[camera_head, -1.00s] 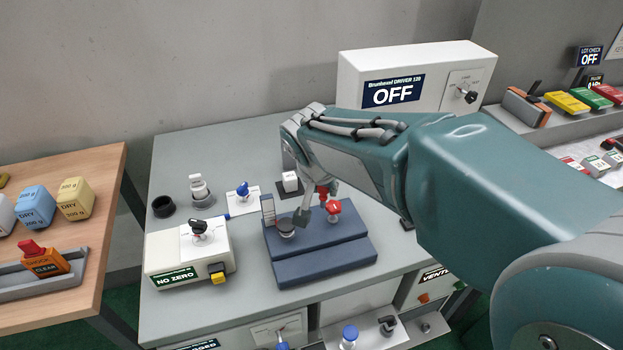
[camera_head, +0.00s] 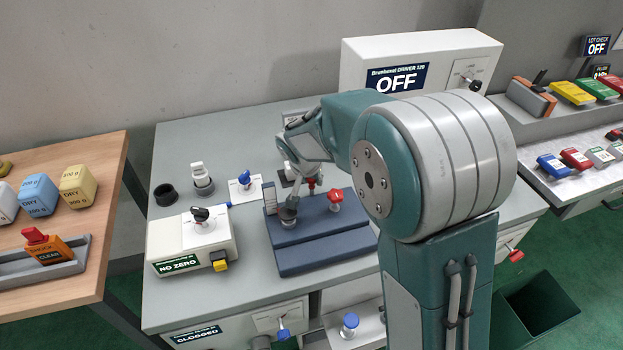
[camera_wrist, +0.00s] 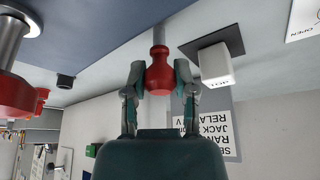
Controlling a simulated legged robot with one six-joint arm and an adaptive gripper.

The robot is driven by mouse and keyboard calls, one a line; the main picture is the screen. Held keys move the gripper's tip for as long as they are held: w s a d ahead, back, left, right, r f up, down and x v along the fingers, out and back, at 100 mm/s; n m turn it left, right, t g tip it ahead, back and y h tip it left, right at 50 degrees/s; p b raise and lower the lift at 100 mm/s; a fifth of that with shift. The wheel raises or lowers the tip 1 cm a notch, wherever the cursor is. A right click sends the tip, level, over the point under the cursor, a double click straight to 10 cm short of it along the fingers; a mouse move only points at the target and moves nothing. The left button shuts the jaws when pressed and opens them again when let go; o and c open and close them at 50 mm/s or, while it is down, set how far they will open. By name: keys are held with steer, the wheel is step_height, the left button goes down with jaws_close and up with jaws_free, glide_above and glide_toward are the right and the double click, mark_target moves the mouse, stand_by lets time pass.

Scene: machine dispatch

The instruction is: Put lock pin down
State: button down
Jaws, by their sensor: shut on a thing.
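The lock pin (camera_wrist: 160,72) has a red knob and a silver shaft. My gripper (camera_wrist: 160,85) is shut on the red knob, one finger on each side, in the wrist view. In the head view the red knob (camera_head: 311,184) shows small under my gripper, over the back part of the dark blue stepped fixture (camera_head: 325,257). The shaft points toward the blue surface in the wrist view; I cannot tell whether its tip is in a hole. A second red knob (camera_head: 335,195) stands on the fixture just right of it.
A white block on a dark plate (camera_wrist: 215,63) is close beside my gripper. The NO ZERO box (camera_head: 190,243) stands left of the fixture, and the OFF driver box (camera_head: 425,60) behind it. Bare grey tabletop (camera_head: 250,135) lies at the back left.

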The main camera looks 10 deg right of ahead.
steer(key=shift+f, duration=0.2)
steer(key=shift+c, duration=2.1)
jaws_free()
steer(key=shift+r, duration=0.1)
steer(key=v, duration=1.2)
steer(key=s+d+r+n, duration=0.1)
steer(key=s+d, duration=0.2)
steer(key=s, duration=0.5)
steer(key=s+d+r+n+y, duration=0.1)
steer(key=s+d, duration=0.3)
steer(key=s, duration=0.4)
steer(key=s+d+r+n+t+y, duration=0.1)
steer(key=s+d+n, duration=0.1)
steer(key=s, duration=0.6)
steer(key=shift+s+d+r+n, duration=0.3)
steer(key=shift+s+d+r, duration=0.05)
steer(key=shift+d, duration=0.55)
